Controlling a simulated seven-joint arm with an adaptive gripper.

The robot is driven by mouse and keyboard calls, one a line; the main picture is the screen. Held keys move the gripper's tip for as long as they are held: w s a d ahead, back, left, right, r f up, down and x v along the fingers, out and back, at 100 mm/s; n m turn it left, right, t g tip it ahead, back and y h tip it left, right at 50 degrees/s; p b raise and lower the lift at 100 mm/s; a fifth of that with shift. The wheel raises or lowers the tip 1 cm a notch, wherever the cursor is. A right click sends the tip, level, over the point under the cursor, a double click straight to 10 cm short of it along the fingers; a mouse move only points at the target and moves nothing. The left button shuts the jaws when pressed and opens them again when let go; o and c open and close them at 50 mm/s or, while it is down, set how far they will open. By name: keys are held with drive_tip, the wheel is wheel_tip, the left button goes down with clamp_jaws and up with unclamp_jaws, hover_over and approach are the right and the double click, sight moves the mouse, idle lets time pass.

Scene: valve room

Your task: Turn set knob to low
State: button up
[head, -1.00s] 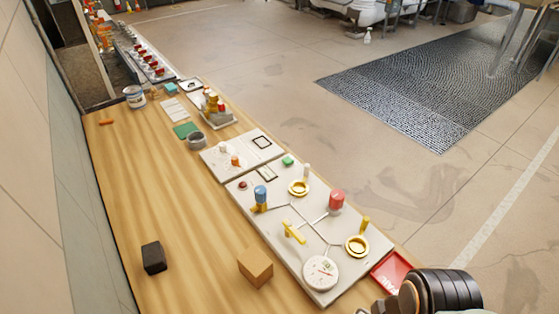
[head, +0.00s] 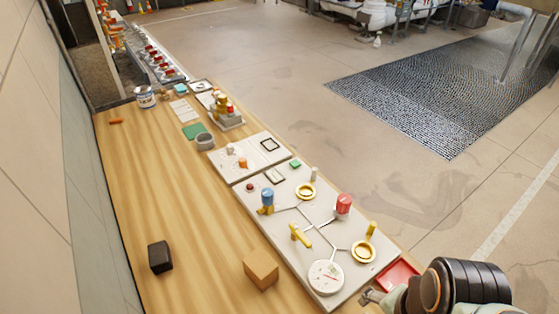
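The smaller white panel (head: 222,172) lies flat on the wooden bench, behind the larger panel. It carries a small white knob (head: 230,149) and an orange knob (head: 243,163). I cannot read any labels, so I cannot tell which is the set knob or where it points. My gripper (head: 371,296) shows only in part at the bottom right, beside the red tray and apart from both knobs. The rest of it is cut off or hidden by my arm, and its opening is not clear.
The larger panel (head: 285,235) holds a blue-topped valve (head: 267,197), a red knob (head: 343,205), yellow handles and a round gauge (head: 326,277). A red tray (head: 398,275) lies at its near end.

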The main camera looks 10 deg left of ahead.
drive_tip(key=w+r+m+t+h, duration=0.1)
drive_tip(key=w+r+m+t, duration=0.2)
drive_tip(key=w+r+m, duration=0.3)
drive_tip(key=w+r+m+t+h, duration=0.2)
drive_tip(key=w+r+m, duration=0.3)
drive_tip(key=w+m, duration=0.3)
drive_tip(key=m+g+y, duration=0.3)
drive_tip(key=m, duration=1)
hover_over(267, 192)
drive_tip(key=s, duration=0.2)
wheel_tip(267, 192, down, 23)
drive_tip(key=shift+s+d+f, duration=0.15)
drive_tip(key=shift+f, duration=0.05)
drive_tip(key=x, duration=0.6)
drive_tip(key=shift+f, duration=0.25)
drive_tip(key=c, duration=1.2)
